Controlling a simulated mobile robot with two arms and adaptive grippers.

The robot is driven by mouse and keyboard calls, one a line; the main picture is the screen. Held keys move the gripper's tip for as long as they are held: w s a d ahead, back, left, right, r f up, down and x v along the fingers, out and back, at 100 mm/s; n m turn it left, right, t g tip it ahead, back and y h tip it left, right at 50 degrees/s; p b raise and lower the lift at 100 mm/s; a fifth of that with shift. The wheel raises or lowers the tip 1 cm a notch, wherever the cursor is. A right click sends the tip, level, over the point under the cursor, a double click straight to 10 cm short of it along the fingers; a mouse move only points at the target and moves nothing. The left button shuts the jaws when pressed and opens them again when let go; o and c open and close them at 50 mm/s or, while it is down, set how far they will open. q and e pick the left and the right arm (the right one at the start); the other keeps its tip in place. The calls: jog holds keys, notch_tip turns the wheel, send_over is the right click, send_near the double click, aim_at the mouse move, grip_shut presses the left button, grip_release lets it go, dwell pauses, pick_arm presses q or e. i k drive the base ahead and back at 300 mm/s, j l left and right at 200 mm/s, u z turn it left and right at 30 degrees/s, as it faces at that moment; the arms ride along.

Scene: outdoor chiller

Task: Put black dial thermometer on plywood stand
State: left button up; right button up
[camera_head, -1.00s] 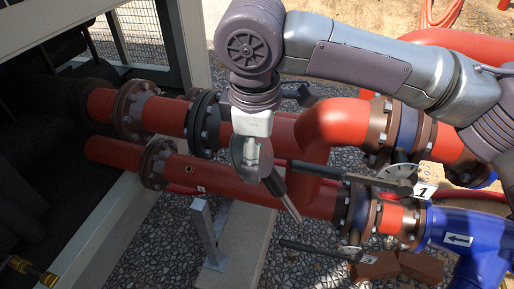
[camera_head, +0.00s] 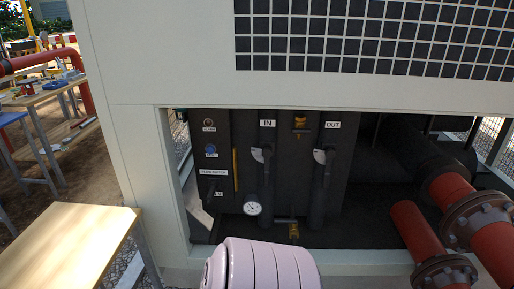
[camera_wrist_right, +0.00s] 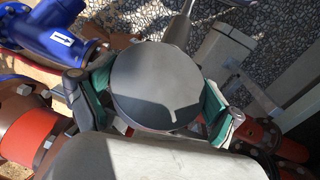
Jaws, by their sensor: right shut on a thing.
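A round, dark grey-black disc, the black dial thermometer (camera_wrist_right: 155,85), fills the middle of the right wrist view, with its plain side towards the camera. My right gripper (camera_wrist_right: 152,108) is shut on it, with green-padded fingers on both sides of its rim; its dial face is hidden. A plywood-topped stand (camera_head: 65,248) shows at the lower left of the head view, with its top bare where visible. Neither gripper shows in the head view, so the distance from the thermometer to the stand cannot be told.
The chiller cabinet (camera_head: 146,135) has an open bay with pipes, valves and a white-faced gauge (camera_head: 252,208). Red flanged pipes (camera_head: 420,232) are at the right. Farther workbenches (camera_head: 45,93) stand at the left. A blue pipe fitting (camera_wrist_right: 58,38) is near the gripper.

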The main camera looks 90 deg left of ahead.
aim_at(82, 248)
jog(key=u, duration=1)
jog(key=j+u, duration=0.1)
jog(key=u, duration=0.45)
jog(key=k+j+u, duration=0.1)
jog(key=u, duration=1.4)
jog(key=j+u, duration=0.1)
jog(key=u, duration=0.95)
jog(key=i, duration=0.05)
